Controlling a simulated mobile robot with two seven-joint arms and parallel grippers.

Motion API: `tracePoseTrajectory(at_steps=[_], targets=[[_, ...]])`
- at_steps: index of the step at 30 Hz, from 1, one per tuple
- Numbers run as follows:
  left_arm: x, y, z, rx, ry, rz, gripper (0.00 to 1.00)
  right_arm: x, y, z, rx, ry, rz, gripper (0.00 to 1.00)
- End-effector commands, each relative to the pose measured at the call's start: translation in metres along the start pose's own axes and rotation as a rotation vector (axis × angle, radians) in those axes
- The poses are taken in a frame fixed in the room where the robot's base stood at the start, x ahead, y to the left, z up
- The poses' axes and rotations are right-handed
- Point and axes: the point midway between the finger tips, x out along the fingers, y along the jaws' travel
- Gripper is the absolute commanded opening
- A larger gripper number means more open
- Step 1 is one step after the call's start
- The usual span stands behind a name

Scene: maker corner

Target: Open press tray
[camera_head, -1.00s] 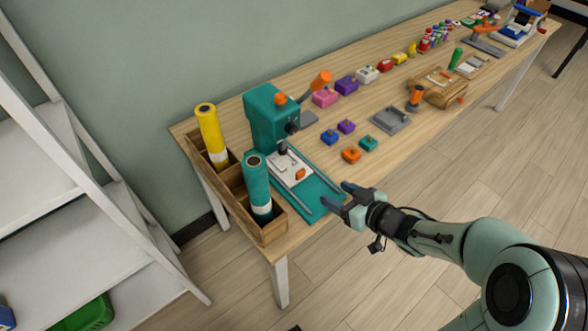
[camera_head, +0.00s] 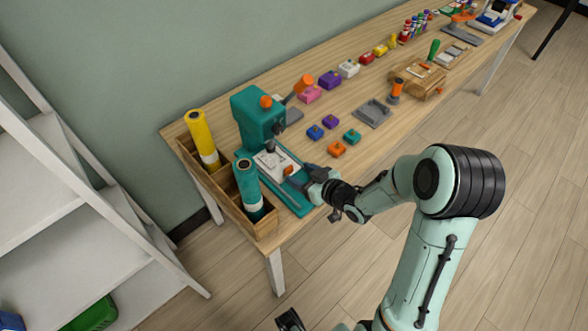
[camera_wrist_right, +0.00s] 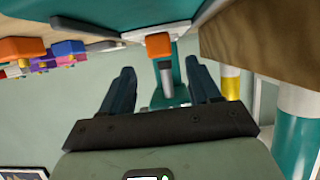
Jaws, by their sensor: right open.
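The teal press (camera_head: 257,120) stands at the near left end of the workbench. Its white tray (camera_head: 268,162) lies on the teal base under the press head, with an orange handle (camera_head: 289,171) at its front. My right gripper (camera_head: 298,180) is open at the front of the tray, over the base. In the right wrist view the orange handle (camera_wrist_right: 158,45) lies ahead between the spread fingers of the right gripper (camera_wrist_right: 160,72); I see no contact. A dark part, apparently my left gripper (camera_head: 290,319), shows at the bottom edge, its jaws unclear.
A wooden rack (camera_head: 265,228) with a yellow roll (camera_head: 201,137) and a teal roll (camera_head: 248,187) stands left of the press. Several small coloured blocks and a grey plate (camera_head: 373,113) lie to the right. A white shelf stands at far left.

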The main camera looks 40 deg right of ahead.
Motion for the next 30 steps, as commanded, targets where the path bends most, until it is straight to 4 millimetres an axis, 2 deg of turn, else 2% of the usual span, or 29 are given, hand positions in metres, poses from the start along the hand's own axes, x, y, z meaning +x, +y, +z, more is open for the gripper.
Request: tracePoseTrajectory(at_steps=[1, 6, 11, 18, 19, 20, 24, 25, 30], targets=[[0.001, 0.000, 0.000, 0.000, 0.000, 0.000, 0.43, 0.010, -0.001, 0.000, 0.000, 0.000, -0.004, 0.62], [0.001, 0.000, 0.000, 0.000, 0.000, 0.000, 0.43, 0.031, -0.001, 0.000, 0.000, 0.001, -0.002, 0.62], [0.001, 0.000, 0.000, 0.000, 0.001, 0.000, 0.43, 0.038, 0.000, 0.000, 0.000, 0.000, -0.001, 0.62], [0.001, 0.000, 0.000, 0.000, 0.001, 0.000, 0.43, 0.039, 0.000, -0.001, 0.000, 0.000, 0.000, 0.62], [0.001, 0.000, 0.000, 0.000, 0.001, 0.000, 0.43, 0.039, 0.000, -0.001, 0.000, 0.000, 0.000, 0.58], [0.001, 0.000, 0.000, 0.001, 0.001, 0.000, 0.43, 0.039, 0.000, -0.001, 0.000, 0.000, 0.000, 0.49], [0.001, 0.000, 0.000, 0.000, 0.001, 0.000, 0.43, 0.039, 0.000, -0.001, 0.000, 0.000, 0.000, 0.03], [0.001, 0.000, 0.000, 0.000, 0.001, 0.000, 0.43, 0.039, 0.000, -0.001, 0.000, 0.000, 0.000, 0.00], [0.001, 0.000, 0.000, 0.001, 0.001, 0.000, 0.43, 0.039, 0.000, -0.001, 0.000, 0.000, 0.000, 0.00]])
